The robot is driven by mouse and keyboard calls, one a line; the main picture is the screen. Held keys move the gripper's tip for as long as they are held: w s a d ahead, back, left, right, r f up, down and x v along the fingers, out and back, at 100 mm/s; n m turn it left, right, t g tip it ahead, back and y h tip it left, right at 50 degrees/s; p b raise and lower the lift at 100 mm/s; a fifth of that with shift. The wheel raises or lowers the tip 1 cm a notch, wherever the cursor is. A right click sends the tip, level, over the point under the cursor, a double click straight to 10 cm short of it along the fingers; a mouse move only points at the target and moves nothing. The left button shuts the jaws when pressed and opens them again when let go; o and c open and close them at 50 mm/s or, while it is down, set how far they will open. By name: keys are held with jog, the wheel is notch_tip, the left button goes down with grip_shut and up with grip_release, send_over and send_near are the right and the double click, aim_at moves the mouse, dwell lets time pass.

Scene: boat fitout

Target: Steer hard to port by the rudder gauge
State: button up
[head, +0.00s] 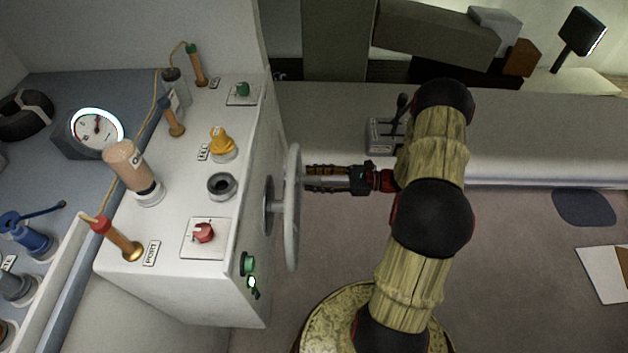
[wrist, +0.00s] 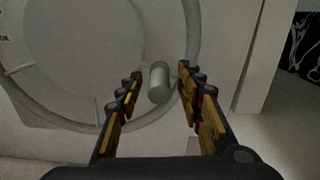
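A pale grey steering wheel (head: 292,208) stands on the right side of a white console (head: 200,265). In the wrist view, its rim (wrist: 192,75) curves around a pale panel. A grey cylindrical knob (wrist: 158,86) on the wheel lies between my fingertips, with a gap on both sides. My gripper (head: 310,178) is open at the wheel, and its fingers (wrist: 159,84) show apart in the wrist view. A round white gauge (head: 97,129) with a lit rim sits on a dark box left of the console; its needle reading is too small to tell.
The console top holds a red knob (head: 204,232), a yellow knob (head: 222,145), a dark ring (head: 221,187) and a pink-topped lever (head: 130,168). A PORT label (head: 151,253) is at the front left. A lever box (head: 381,137) stands behind my arm.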

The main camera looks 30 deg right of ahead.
jog(key=shift+w+a, duration=0.1)
jog(key=shift+a, duration=0.05)
jog(key=shift+c, duration=0.8)
jog(key=c, duration=0.8)
grip_shut()
